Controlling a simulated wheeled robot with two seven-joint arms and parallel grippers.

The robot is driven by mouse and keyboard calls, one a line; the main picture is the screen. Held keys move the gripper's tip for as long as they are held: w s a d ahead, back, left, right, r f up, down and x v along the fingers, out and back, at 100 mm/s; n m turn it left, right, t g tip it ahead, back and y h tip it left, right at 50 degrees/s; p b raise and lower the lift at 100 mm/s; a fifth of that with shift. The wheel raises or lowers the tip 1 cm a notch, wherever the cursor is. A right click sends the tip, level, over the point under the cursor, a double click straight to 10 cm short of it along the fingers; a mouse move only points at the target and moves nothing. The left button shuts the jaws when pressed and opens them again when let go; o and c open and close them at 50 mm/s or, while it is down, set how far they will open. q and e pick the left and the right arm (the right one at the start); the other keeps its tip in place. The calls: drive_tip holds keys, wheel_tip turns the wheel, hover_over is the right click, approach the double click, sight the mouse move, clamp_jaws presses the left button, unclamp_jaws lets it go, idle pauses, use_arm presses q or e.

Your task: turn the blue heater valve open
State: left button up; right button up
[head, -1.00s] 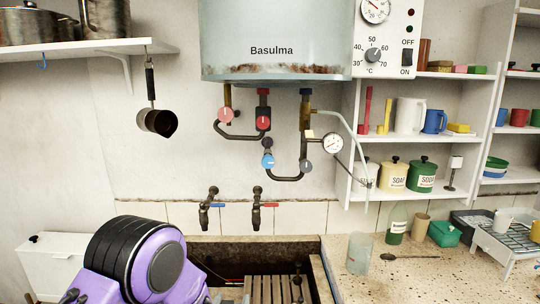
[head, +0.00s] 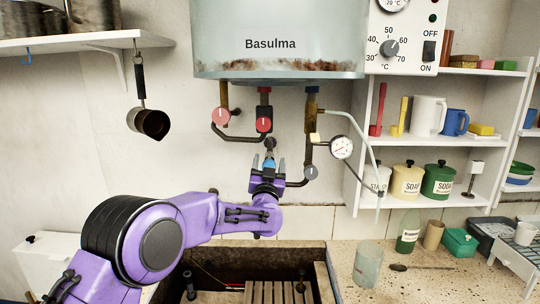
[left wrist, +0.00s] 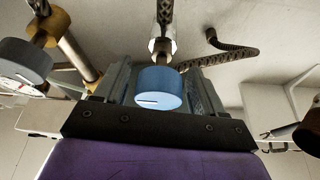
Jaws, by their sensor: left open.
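The blue heater valve (left wrist: 158,88) is a round knob with a white line on its face, on the pipework under the heater. In the left wrist view it sits between the two fingers of my left gripper (left wrist: 160,90), with a finger on each side. The fingers are open, and I cannot tell whether either one touches the knob. The white line lies nearly level in that view. In the head view my left gripper (head: 268,168) is raised in front of the pipes, and the blue valve (head: 269,163) is mostly hidden behind it. My right gripper is not in view.
Two red valves (head: 221,116) (head: 264,124), a grey knob (head: 311,172) and a pressure gauge (head: 341,147) are close by on the pipes. The heater tank (head: 280,40) hangs above. The stone trough (head: 240,250) lies below, shelves to the right.

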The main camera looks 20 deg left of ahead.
use_arm(q)
drive_tip(key=shift+w+r, duration=0.15)
drive_tip(key=shift+w, duration=0.15)
drive_tip(key=shift+s+r, duration=0.15)
drive_tip(key=shift+s, duration=0.05)
drive_tip(key=shift+w, duration=0.1)
drive_tip(key=c, duration=1)
